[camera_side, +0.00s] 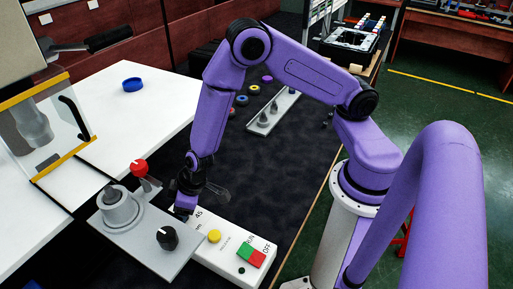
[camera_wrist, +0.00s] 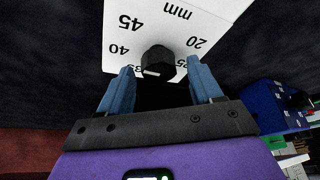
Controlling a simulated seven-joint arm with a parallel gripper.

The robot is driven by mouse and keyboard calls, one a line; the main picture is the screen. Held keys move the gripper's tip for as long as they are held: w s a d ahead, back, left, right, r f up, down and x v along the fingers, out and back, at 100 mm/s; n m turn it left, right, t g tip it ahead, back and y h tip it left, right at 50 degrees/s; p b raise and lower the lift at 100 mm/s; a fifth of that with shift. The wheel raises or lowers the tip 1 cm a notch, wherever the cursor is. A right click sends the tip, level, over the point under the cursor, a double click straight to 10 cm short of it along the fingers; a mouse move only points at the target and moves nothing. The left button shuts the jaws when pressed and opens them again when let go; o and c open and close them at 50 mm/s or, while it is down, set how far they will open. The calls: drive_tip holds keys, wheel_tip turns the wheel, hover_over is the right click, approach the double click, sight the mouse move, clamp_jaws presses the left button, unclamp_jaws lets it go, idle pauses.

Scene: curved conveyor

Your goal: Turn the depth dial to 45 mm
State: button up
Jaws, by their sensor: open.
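The depth dial is a black knob (camera_wrist: 157,59) on a white panel (camera_wrist: 222,22), seen in the wrist view with 45, 40, 25, 20 and "mm" printed around it. Numbers at its near edge are partly covered, and I cannot tell where its pointer stands. My gripper (camera_wrist: 161,76) is open, its two blue fingers at the left and right of the knob and apart from it. In the side view my gripper (camera_side: 187,208) is low over the far-left end of the white control box (camera_side: 207,258), where "45" and "mm" show. The dial is hidden there.
The box also carries a yellow button (camera_side: 214,236), a green and red RUN/OFF switch (camera_side: 251,253). A blue ring (camera_side: 132,84) lies on the white table.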

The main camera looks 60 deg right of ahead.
drive_tip(key=n+g+y, duration=0.1)
drive_tip(key=n, duration=0.3)
drive_tip(key=n+g, duration=0.1)
drive_tip(key=n, duration=0.2)
drive_tip(key=shift+w+y, duration=0.1)
drive_tip(key=shift+y, duration=0.3)
drive_tip(key=n+g, duration=0.2)
drive_tip(key=n, duration=0.3)
drive_tip(key=shift+n, duration=0.3)
drive_tip(key=shift+w+d+r+n+g, duration=0.1)
drive_tip(key=shift+r+n+g, duration=0.15)
drive_tip(key=shift+n, duration=0.35)
drive_tip(key=v, duration=1.7)
drive_tip(key=s+d+r+m+h, duration=0.1)
drive_tip(key=s+r+m, duration=0.1)
drive_tip(key=s, duration=0.7)
drive_tip(key=s+d+r+m+h, duration=0.1)
drive_tip(key=s+r+m+h, duration=0.1)
drive_tip(key=s, duration=0.8)
drive_tip(key=shift+s+d+r+m, duration=0.25)
drive_tip(key=shift+r+m, duration=0.25)
drive_tip(key=shift+r, duration=0.6)
